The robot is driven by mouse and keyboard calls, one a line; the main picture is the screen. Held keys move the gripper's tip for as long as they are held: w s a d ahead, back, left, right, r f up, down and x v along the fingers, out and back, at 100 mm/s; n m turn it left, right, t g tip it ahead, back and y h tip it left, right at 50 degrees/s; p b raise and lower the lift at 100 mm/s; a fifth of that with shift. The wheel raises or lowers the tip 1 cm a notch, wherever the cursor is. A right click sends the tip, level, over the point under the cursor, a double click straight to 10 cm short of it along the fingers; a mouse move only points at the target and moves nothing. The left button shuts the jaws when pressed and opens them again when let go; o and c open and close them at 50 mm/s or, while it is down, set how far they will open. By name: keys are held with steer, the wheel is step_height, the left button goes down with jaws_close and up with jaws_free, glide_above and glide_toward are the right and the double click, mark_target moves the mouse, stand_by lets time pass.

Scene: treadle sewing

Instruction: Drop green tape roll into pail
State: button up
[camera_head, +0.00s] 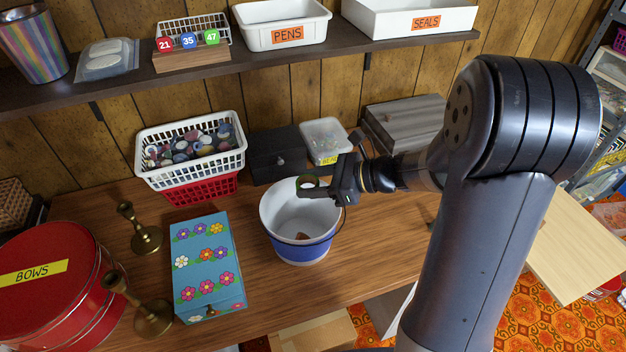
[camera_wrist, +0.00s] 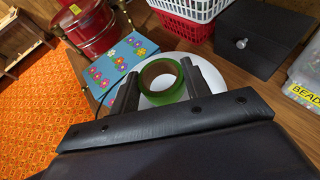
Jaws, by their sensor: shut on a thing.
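The green tape roll (camera_wrist: 161,82) is held between the two fingers of my gripper (camera_wrist: 160,88) in the wrist view. In the head view, the green tape roll (camera_head: 307,182) shows at the fingertips of my gripper (camera_head: 318,188), over the mouth of the pail. The pail (camera_head: 298,245) is white inside with a blue lower band, and stands on the wooden table. A small brown thing lies inside on its bottom. In the wrist view, the pail's white inside (camera_wrist: 152,58) shows behind the roll, partly hidden by the roll and fingers.
A blue flowered box (camera_head: 208,265) and brass candlesticks (camera_head: 145,238) stand left of the pail. Behind are a white basket of spools (camera_head: 190,155), a dark drawer box (camera_head: 277,155) and a clear bead tub (camera_head: 325,140). A red BOWS tin (camera_head: 55,300) is far left.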

step_height(320, 180, down, 5)
steer(key=b, duration=0.4)
steer(key=o, duration=1)
steer(key=shift+d, duration=0.1)
steer(key=v, duration=1)
steer(key=shift+s+d+r, duration=0.1)
steer(key=shift+d+r, duration=0.1)
steer(key=shift+d, duration=0.05)
